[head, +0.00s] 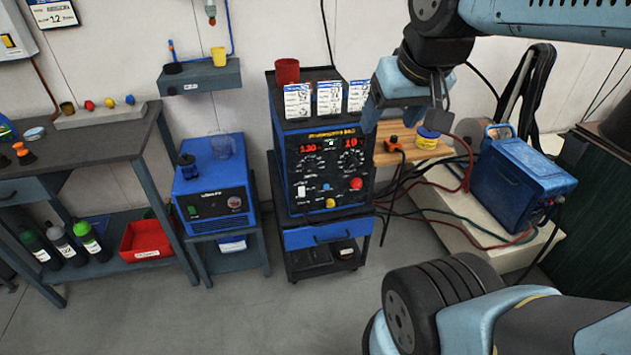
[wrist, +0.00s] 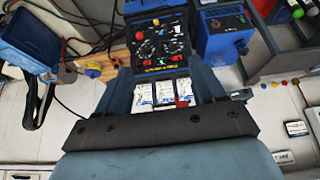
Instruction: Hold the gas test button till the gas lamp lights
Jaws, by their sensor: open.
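The blue welding machine (head: 285,150) stands on a cart, its dark front panel facing me. The panel has red number displays, two dials, a white rocker switch (head: 301,191), a blue button (head: 327,187), a red knob or button (head: 356,183) and a yellow button (head: 330,203). A small green light (head: 331,142) shows between the displays. I cannot read which control is gas test or which lamp is gas. My gripper (head: 403,120) is open and empty, right of the panel in the head view. The wrist view shows the panel (wrist: 158,38) upside down beyond the fingers.
Three cards (head: 329,97) and a red cup (head: 287,70) are on top of the machine. A blue box unit (head: 213,190) stands left. A wooden shelf (head: 385,156), cables and a blue case (head: 524,180) are right. The floor in front is clear.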

